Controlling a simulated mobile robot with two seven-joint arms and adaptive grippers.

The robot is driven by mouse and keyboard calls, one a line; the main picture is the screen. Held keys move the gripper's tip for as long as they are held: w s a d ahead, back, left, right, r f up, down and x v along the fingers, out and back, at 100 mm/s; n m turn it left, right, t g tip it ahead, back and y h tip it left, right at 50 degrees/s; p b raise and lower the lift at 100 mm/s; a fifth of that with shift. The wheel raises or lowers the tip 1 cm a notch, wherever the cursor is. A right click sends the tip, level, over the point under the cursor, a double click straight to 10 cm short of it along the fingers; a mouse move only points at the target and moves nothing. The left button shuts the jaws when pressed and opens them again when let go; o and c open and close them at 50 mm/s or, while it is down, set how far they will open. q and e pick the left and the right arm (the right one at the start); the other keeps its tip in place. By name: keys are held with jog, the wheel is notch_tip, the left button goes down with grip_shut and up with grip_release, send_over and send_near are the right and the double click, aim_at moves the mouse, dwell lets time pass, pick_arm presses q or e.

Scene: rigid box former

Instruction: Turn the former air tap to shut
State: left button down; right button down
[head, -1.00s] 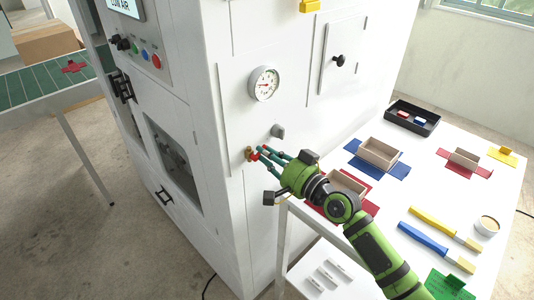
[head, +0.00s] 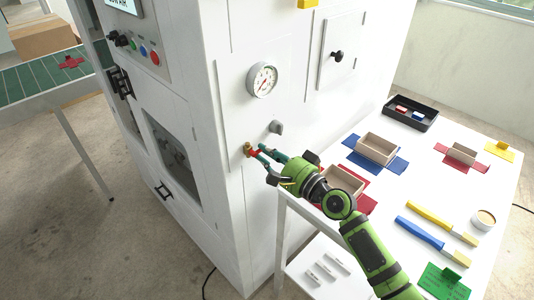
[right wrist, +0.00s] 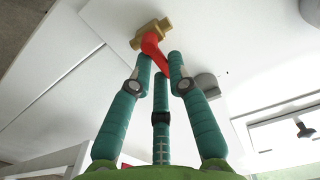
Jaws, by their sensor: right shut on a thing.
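The air tap (head: 247,149) is a small brass valve with a red lever, low on the white side of the former (head: 240,200). In the right wrist view the brass body (right wrist: 152,34) is at the top and the red lever (right wrist: 153,50) slants down to the right from it. My right gripper (head: 259,152), green with teal fingers, is shut on the red lever. Its fingertips (right wrist: 160,62) close around the lever's outer part and hide some of it. My left gripper is not in view.
A round gauge (head: 262,79) is above the tap, and a grey knob (head: 275,127) sticks out close to the right. The white table (head: 400,180) at right holds boxes, a black tray (head: 412,114) and brushes. A belt (head: 40,90) stands at left.

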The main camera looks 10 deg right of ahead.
dwell(0.3)
jog(key=c, duration=1.2)
grip_release()
jog(key=v, duration=1.2)
